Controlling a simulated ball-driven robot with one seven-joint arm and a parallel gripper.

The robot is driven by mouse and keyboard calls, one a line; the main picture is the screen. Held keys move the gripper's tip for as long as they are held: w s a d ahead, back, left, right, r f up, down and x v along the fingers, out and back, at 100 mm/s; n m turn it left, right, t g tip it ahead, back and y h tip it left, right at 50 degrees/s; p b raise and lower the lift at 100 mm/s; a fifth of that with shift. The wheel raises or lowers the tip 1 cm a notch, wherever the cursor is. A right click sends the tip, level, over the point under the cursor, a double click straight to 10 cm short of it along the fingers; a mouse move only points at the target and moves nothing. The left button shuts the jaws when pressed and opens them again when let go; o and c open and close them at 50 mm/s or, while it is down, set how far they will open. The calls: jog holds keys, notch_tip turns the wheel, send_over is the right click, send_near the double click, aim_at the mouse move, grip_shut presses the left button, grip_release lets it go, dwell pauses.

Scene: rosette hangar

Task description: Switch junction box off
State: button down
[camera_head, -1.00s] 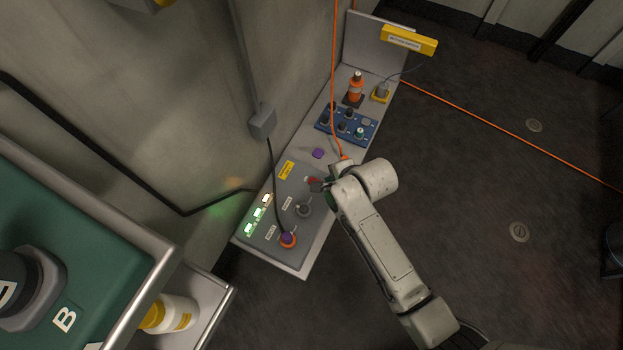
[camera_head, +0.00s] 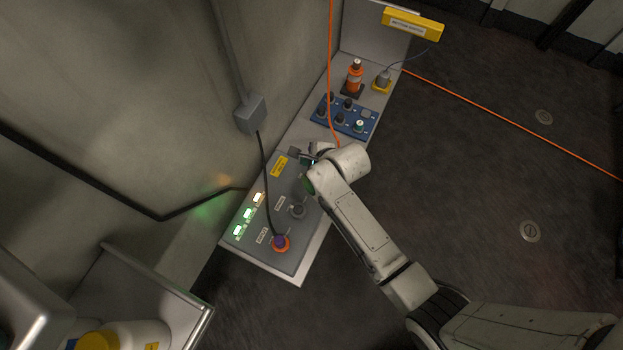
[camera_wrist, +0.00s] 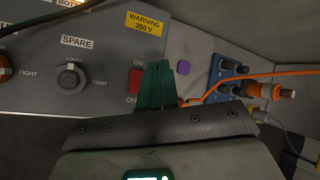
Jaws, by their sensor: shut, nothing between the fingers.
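The junction box (camera_head: 262,216) is a grey panel on the bench against the wall; it also fills the left of the wrist view (camera_wrist: 105,97). In the head view my gripper (camera_head: 306,160) is at the box's far end.
A "SPARE" knob (camera_wrist: 69,78) and an orange-based plug (camera_head: 281,243) with a black cable are on the box. Three lit indicators (camera_head: 248,214) line its left side. An orange cable (camera_head: 331,70) hangs near my wrist.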

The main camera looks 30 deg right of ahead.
jog(key=f+b, duration=0.6)
jog(key=shift+s+d+f, duration=0.25)
jog(key=shift+s+f, duration=0.05)
jog(key=shift+s, duration=0.1)
jog(key=shift+s+d+f+b, duration=0.1)
jog(key=shift+f+b, duration=0.5)
jog(key=shift+f, duration=0.4)
dwell(0.9)
jog(key=shift+f, duration=0.35)
